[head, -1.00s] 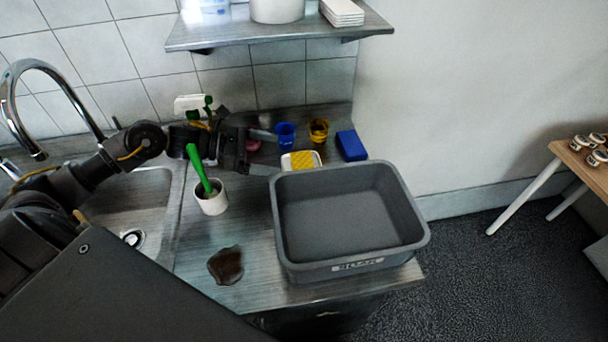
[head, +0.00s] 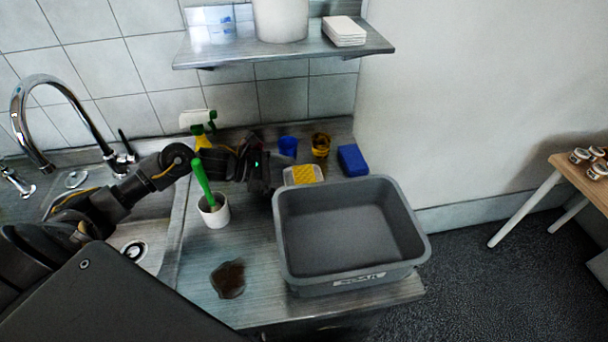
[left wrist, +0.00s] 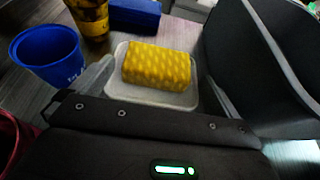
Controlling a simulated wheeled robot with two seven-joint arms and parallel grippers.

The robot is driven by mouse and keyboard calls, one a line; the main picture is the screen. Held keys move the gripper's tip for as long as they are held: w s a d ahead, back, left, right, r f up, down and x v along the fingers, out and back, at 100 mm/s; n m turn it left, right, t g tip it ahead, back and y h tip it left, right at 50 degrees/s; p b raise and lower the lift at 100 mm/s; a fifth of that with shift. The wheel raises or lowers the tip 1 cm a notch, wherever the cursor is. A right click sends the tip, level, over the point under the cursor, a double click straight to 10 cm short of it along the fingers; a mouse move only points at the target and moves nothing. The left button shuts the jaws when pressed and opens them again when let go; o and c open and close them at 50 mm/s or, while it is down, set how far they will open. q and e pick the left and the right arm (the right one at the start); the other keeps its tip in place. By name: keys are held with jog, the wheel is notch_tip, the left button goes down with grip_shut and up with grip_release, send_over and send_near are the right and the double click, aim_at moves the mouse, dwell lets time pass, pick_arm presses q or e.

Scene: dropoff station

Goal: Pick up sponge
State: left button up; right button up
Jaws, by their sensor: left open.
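The yellow sponge (head: 303,175) lies on a small white dish (head: 320,172) on the counter. In the left wrist view the sponge (left wrist: 157,67) is a textured yellow block straight in front of the jaws, on the white dish (left wrist: 150,97). My left gripper (head: 284,178) is beside the sponge on its left. Its jaws are open in the left wrist view (left wrist: 158,90), with one finger at each side of the dish and nothing gripped. My right gripper is not in view.
A grey tub (head: 350,277) stands just in front of the sponge. Behind are a blue cup (head: 288,145), an amber cup (head: 320,145) and a blue block (head: 352,159). A white cup (head: 215,214) with a green-handled brush, a spray bottle (head: 199,122) and a brown spill (head: 228,279) are at left.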

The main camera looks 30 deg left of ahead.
pick_arm(q)
jog(key=shift+x, duration=1.15)
jog(key=c, duration=0.7)
jog(key=shift+a, duration=0.15)
jog(key=shift+c, duration=0.5)
jog(key=shift+s+r, duration=0.1)
